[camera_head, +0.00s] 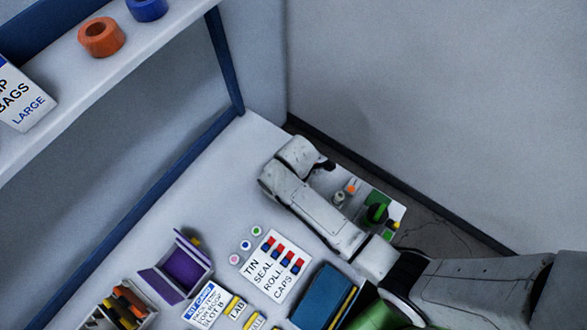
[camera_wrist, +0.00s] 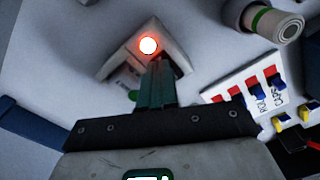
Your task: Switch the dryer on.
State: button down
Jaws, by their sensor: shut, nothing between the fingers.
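In the wrist view, a pale box (camera_wrist: 180,57) with a glowing red lamp (camera_wrist: 148,45) stands just beyond my gripper (camera_wrist: 156,66). It may be the dryer; no label on it is readable. A green spot (camera_wrist: 133,95), possibly a button, shows beside my fingers at the box's near side. My fingers are shut and empty, pointing at the box just below the lamp. I cannot tell whether they touch it. In the head view my arm hides the box, and only a dark part of the gripper end shows.
A white card (camera_head: 270,266) reading TIN, SEAL, ROLL, CAPS lies left of my arm. A purple open box (camera_head: 184,270) and a blue case (camera_head: 322,296) stand on the bench. A pale roll with a green band (camera_wrist: 276,22) is right of the lamp box.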

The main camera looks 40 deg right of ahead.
notch_tip(320, 180, up, 5)
jog(key=p, duration=0.5)
dwell(0.6)
